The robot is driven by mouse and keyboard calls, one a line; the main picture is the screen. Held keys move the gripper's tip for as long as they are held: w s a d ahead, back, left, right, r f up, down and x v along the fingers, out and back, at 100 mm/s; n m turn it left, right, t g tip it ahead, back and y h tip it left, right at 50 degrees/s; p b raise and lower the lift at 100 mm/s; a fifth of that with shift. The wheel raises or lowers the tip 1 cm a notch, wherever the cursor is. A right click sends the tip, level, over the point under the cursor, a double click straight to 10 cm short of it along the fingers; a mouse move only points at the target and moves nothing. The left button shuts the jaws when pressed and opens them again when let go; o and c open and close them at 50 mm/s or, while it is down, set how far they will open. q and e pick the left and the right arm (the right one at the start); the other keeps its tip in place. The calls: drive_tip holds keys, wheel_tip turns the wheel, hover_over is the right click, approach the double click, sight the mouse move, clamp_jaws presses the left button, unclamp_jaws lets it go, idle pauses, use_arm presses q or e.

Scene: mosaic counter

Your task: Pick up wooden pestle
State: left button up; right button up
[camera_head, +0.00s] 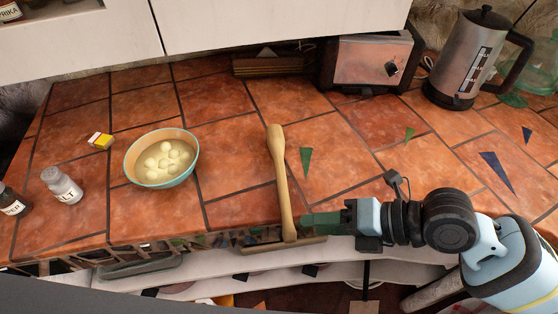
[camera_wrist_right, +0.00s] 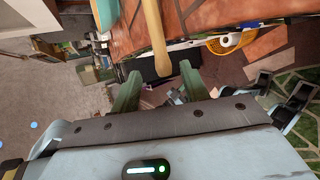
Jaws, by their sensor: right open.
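The wooden pestle (camera_head: 280,175) lies on the tiled counter. Its thick rounded end points to the back, and its thin handle reaches the front edge and seems to stick out a little past it. My right gripper (camera_head: 304,222) is just right of the handle end in the head view. In the right wrist view, the pestle handle (camera_wrist_right: 154,40) points down toward the gap between the two green fingers of my right gripper (camera_wrist_right: 160,82). The fingers are apart, with nothing clasped between them. My left gripper is not in view.
A bowl (camera_head: 135,172) of pale round pieces stands left of the pestle, with a salt shaker (camera_head: 63,187) farther left. A toaster (camera_head: 365,62) and a metal kettle (camera_head: 465,62) stand at the back right. Tiles around the pestle are mostly clear. Shelves (camera_head: 215,282) lie below the front edge.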

sight(293, 226)
drive_tip(key=p+x, duration=0.1)
drive_tip(key=x, duration=0.4)
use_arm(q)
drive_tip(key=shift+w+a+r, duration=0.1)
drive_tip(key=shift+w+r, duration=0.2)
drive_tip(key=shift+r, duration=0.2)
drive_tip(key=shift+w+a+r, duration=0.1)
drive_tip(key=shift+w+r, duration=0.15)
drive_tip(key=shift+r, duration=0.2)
use_arm(e)
drive_tip(key=shift+d, duration=0.1)
clamp_jaws()
